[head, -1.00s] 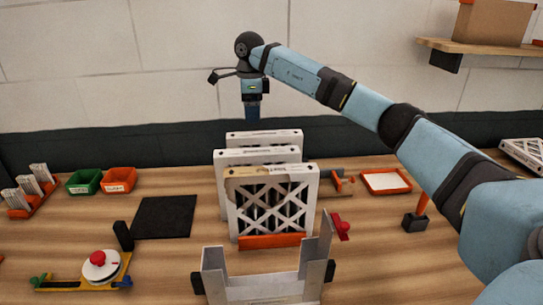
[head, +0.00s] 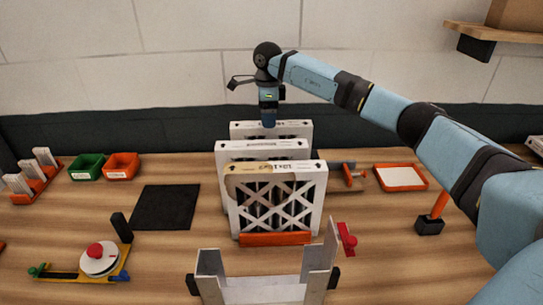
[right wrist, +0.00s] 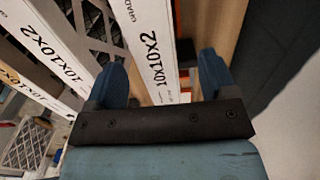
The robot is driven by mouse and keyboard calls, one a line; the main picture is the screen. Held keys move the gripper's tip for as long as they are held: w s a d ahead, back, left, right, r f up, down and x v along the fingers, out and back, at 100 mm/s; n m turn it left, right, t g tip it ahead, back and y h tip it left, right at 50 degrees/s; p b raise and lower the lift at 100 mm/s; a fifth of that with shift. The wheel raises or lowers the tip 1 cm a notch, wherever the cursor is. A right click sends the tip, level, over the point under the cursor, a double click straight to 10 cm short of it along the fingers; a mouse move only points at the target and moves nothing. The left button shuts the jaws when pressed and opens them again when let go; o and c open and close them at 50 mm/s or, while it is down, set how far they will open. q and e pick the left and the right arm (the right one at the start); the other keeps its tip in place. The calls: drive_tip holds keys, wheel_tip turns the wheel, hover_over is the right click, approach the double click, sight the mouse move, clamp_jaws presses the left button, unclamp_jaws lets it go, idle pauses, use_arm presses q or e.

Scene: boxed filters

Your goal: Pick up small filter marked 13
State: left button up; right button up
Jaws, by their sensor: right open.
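Three white-framed filters stand upright one behind another in an orange holder (head: 275,239): a front one (head: 277,200), a middle one (head: 262,149) and a back one (head: 250,130). No mark 13 is readable. In the right wrist view, the edge of one filter (right wrist: 150,50), printed 10X10X2, lies between the fingers. My right gripper (head: 268,122) points down at the top of the back filter. It is open, with its fingers (right wrist: 162,78) on either side of that edge and gaps beside it. My left gripper is out of view.
Small white filters stand in an orange rack (head: 36,187) at the far left. Green (head: 87,168) and orange (head: 122,167) bins and a black mat (head: 165,207) lie left of the filters. A metal bracket (head: 265,291) stands in front. An orange tray (head: 401,178) lies right.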

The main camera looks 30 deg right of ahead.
sight(268, 131)
drive_tip(key=f, duration=0.3)
drive_tip(key=f+p, duration=0.1)
drive_tip(key=f, duration=0.1)
drive_tip(key=shift+s+a+f+p, duration=0.2)
drive_tip(key=shift+f+p, duration=0.1)
drive_tip(key=shift+f, duration=0.1)
drive_tip(key=c, duration=1.3)
drive_tip(key=shift+r, duration=0.1)
